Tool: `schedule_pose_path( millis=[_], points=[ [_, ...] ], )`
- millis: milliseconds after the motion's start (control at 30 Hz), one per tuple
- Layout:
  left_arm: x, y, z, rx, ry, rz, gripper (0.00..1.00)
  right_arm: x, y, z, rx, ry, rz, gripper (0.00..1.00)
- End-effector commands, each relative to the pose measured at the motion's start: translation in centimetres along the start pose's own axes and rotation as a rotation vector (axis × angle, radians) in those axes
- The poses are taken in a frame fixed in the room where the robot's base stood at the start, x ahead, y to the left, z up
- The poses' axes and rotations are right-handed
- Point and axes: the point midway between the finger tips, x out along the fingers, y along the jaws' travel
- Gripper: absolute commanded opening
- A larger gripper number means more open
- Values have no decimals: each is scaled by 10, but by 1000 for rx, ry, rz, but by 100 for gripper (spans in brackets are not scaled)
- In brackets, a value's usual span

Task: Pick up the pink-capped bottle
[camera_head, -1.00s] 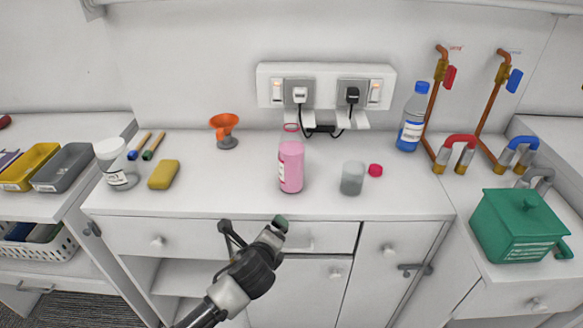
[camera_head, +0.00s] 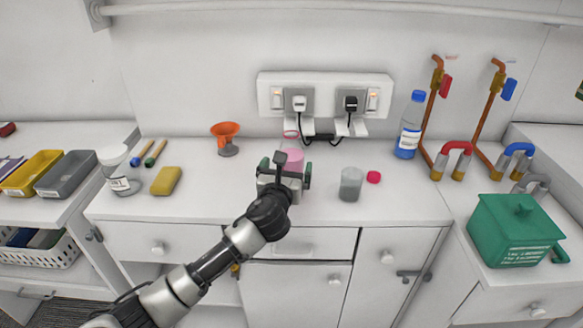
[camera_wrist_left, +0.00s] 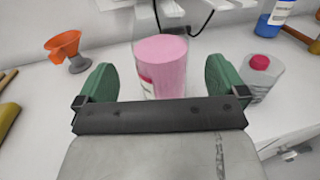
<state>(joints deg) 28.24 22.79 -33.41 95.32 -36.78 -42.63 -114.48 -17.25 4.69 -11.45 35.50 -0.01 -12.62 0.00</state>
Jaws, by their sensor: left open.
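The bottle with pink contents (camera_head: 292,160) stands upright on the white counter, partly hidden by my left gripper in the head view. It has a clear upper part with a pink ring at the top. My left gripper (camera_head: 284,172) is open in front of it. In the left wrist view its green fingertips (camera_wrist_left: 162,80) are on either side of the bottle (camera_wrist_left: 160,62), with gaps visible. Its top is cut off there. My right gripper is not in view.
An orange funnel (camera_head: 225,136) is behind left, near a yellow sponge (camera_head: 166,181) and a white-lidded jar (camera_head: 118,170). A blue-capped bottle (camera_head: 410,126) stands at the right. Sockets with cables (camera_head: 325,95) are behind the pink bottle.

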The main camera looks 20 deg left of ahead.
Motion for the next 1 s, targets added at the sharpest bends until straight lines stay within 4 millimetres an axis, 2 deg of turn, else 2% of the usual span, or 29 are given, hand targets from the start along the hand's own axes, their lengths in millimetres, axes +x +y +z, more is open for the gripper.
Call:
schedule_pose_path(
  millis=[400,733,767,1000],
  points=[
    [46,-1,0,-1,-1,2,100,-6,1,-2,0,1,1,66],
    [52,-1,-2,-1,0,1,100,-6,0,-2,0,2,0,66],
    [52,-1,-1,-1,0,1,98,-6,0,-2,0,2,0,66],
    [52,-1,-2,-1,0,1,62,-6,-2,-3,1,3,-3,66]
  ],
)
